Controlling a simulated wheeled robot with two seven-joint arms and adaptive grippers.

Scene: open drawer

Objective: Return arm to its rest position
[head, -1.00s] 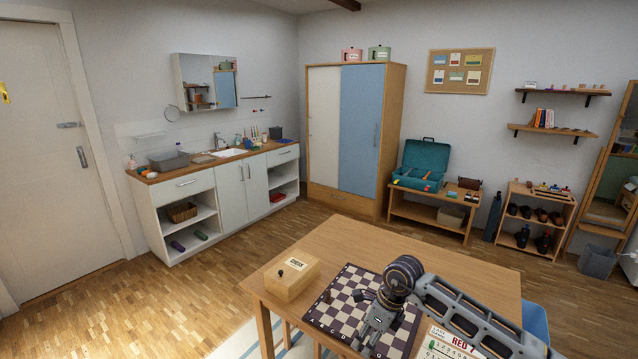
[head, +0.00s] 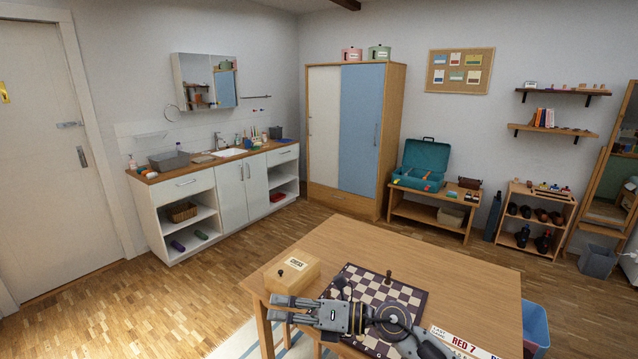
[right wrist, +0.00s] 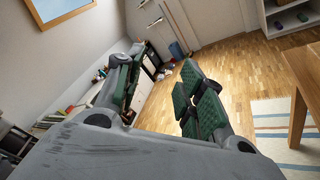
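My right gripper (head: 276,308) points left in the head view, just in front of the wooden chess box (head: 292,271) and over the table's near left edge. Its fingers are spread with nothing between them, as the right wrist view also shows (right wrist: 158,75). My right arm crosses the near part of the chessboard (head: 405,291) and hides some of it. A dark brown chess piece (head: 388,277) stands on the far part of the board. My left gripper is in no view.
The wooden table (head: 450,262) is clear behind the board. A "RED 7" calendar (head: 465,344) lies at its near right, partly cut off. A blue bin (head: 536,325) stands right of the table. Wooden floor is free to the left.

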